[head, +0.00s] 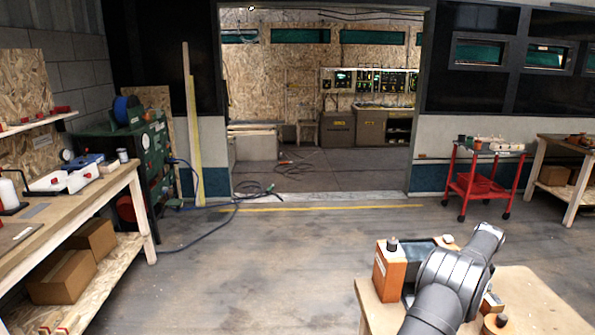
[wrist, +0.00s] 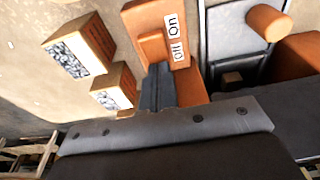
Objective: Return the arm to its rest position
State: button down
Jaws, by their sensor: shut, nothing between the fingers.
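My gripper (wrist: 158,88) shows in the wrist view as dark fingers closed together with nothing between them. They are in front of an orange switch box (wrist: 150,22) with "On" and "Off" labels; I cannot tell whether they touch it. In the head view my grey arm reaches in from the bottom over a wooden table (head: 540,298), and the arm hides the fingers. An orange block (head: 390,275) with a dark knob stands on the table left of my arm.
Two wooden blocks with patterned labels (wrist: 88,45) (wrist: 118,82) lie left of the fingers in the wrist view. A grey metal part with an orange cylinder (wrist: 268,22) is at right. A red cart (head: 480,180) stands behind the table; the floor (head: 270,270) to the left is open.

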jog(key=shift+f, duration=0.25)
jog(key=s+a+r+m, duration=0.1)
jog(key=s+r, duration=0.1)
jog(key=r, duration=0.7)
jog(key=s+a+r+m+t+h, duration=0.1)
jog(key=s+a+r+m, duration=0.1)
jog(key=r, duration=0.7)
jog(key=shift+s+h, duration=0.2)
jog(key=shift+h, duration=0.1)
dwell(0.6)
